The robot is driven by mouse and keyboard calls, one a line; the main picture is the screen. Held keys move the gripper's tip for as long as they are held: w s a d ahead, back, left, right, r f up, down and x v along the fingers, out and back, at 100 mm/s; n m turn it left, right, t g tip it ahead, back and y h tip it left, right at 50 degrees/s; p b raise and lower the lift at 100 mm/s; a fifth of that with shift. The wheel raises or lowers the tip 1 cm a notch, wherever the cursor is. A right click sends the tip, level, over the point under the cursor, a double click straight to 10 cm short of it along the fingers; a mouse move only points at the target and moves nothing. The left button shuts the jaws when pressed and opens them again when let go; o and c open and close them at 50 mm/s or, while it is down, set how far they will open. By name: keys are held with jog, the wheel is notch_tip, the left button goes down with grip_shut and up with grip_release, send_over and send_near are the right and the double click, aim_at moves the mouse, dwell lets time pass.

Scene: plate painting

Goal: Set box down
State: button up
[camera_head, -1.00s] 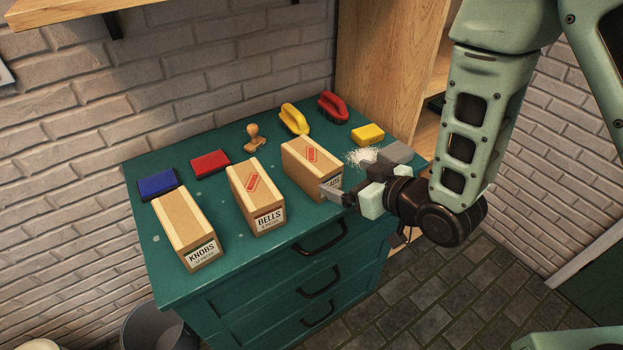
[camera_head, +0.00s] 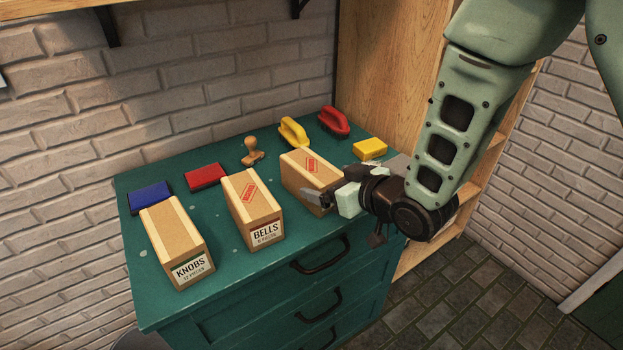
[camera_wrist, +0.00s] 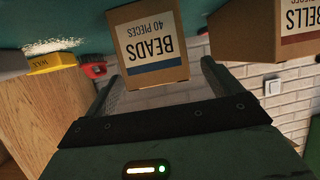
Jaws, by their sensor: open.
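The beads box (camera_head: 305,172), a tan carton with a red stamp on top, stands on the green cabinet top at the right of the row. Its label end, reading BEADS 40 PIECES, shows upside down in the wrist view (camera_wrist: 150,50). My gripper (camera_head: 322,198) is open at the box's front end. In the wrist view my gripper's fingers (camera_wrist: 160,78) lie on either side of the box's label end, with gaps visible beside it. The head view partly hides the box's front behind my gripper. The box looks upright and rests on the top.
The bells box (camera_head: 252,208) and knobs box (camera_head: 177,242) stand to the left. Behind are a blue pad (camera_head: 150,196), red pad (camera_head: 205,176), wooden stamp (camera_head: 251,152), yellow brush (camera_head: 293,131), red brush (camera_head: 333,121) and yellow wax block (camera_head: 370,149). White powder (camera_wrist: 50,46) lies near the wax.

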jog(key=shift+p+x, duration=0.8)
jog(key=shift+x, duration=1.8)
jog(key=shift+d+f, duration=0.1)
jog(key=shift+d, duration=0.05)
jog(key=c, duration=1.5)
jog(key=shift+w, duration=0.1)
